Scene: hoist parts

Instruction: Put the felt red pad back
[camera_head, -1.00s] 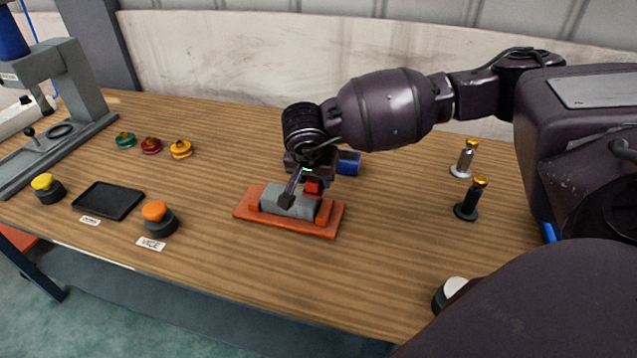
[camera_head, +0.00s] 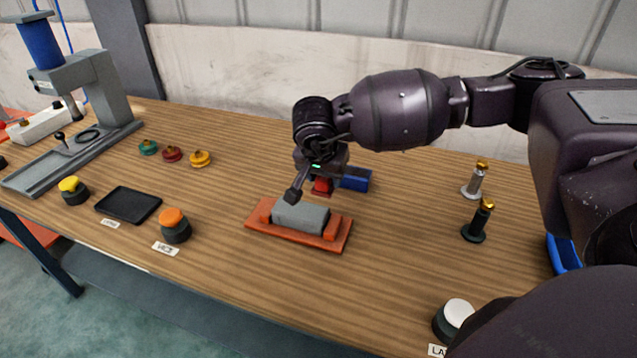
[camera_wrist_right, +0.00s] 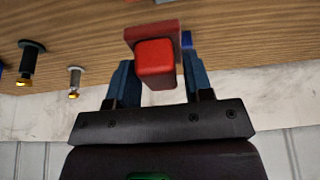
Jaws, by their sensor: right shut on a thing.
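The red pad (camera_head: 322,186) is held between the fingers of my right gripper (camera_head: 312,183), just behind the vice. In the right wrist view the red pad (camera_wrist_right: 156,62) shows as a red block between the two blue-grey fingers of my right gripper (camera_wrist_right: 156,85). A blue pad (camera_head: 355,179) lies on the table close to its right, and a bit of blue shows behind the red pad in the wrist view. The orange vice (camera_head: 292,235) holds a grey block (camera_head: 301,215) between its jaws. My left gripper is not in view.
Green, red and yellow knobs (camera_head: 172,154) lie left of centre. A black tray (camera_head: 129,205), a yellow button (camera_head: 73,190) and an orange button (camera_head: 174,226) are at the front left. A grey press (camera_head: 85,100) stands far left. Two gold-topped stamps (camera_head: 477,220) stand right.

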